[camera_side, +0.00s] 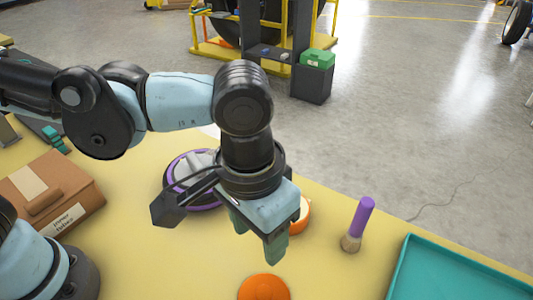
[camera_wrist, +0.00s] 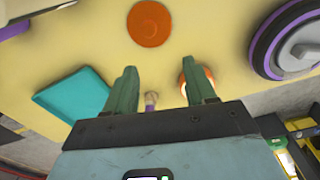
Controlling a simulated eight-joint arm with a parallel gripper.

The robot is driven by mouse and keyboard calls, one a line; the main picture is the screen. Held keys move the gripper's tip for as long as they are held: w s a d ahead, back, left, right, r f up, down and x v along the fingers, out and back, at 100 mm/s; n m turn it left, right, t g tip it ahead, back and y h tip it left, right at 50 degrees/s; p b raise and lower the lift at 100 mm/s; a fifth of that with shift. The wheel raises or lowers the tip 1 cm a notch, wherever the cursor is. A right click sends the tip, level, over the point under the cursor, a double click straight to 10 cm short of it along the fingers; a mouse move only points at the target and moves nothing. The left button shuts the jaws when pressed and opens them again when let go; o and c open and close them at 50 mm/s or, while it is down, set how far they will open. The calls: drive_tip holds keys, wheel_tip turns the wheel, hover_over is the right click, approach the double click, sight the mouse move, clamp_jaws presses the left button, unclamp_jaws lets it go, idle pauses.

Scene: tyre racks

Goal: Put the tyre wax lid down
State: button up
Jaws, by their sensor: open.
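A round orange lid (camera_side: 264,287) lies flat on the yellow table at the bottom edge of the side view, and it also shows in the wrist view (camera_wrist: 149,23). An orange-rimmed tin (camera_side: 303,214) stands behind my gripper, partly hidden by it; in the wrist view the tin (camera_wrist: 184,86) is partly covered by a finger. My gripper (camera_side: 257,240) points down above the table, between the tin and the lid. Its green fingers (camera_wrist: 160,74) are apart with nothing between them, and the lid lies clear of them.
A purple-handled brush (camera_side: 358,224) stands right of the tin. A teal tray (camera_side: 448,272) is at the right. A round purple-and-black item (camera_side: 176,186) with a grey top lies behind my wrist. A cardboard box (camera_side: 60,193) is at the left. Table around the lid is clear.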

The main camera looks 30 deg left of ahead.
drive_tip(key=w+a+n+t, duration=0.1)
drive_tip(key=w+a+t, duration=0.2)
drive_tip(key=a, duration=1.1)
drive_tip(key=w+a+n+t, duration=0.1)
drive_tip(key=w+a+t, duration=0.2)
drive_tip(key=a, duration=1.1)
drive_tip(key=shift+w+n+t, duration=0.15)
drive_tip(key=shift+n+t, duration=0.25)
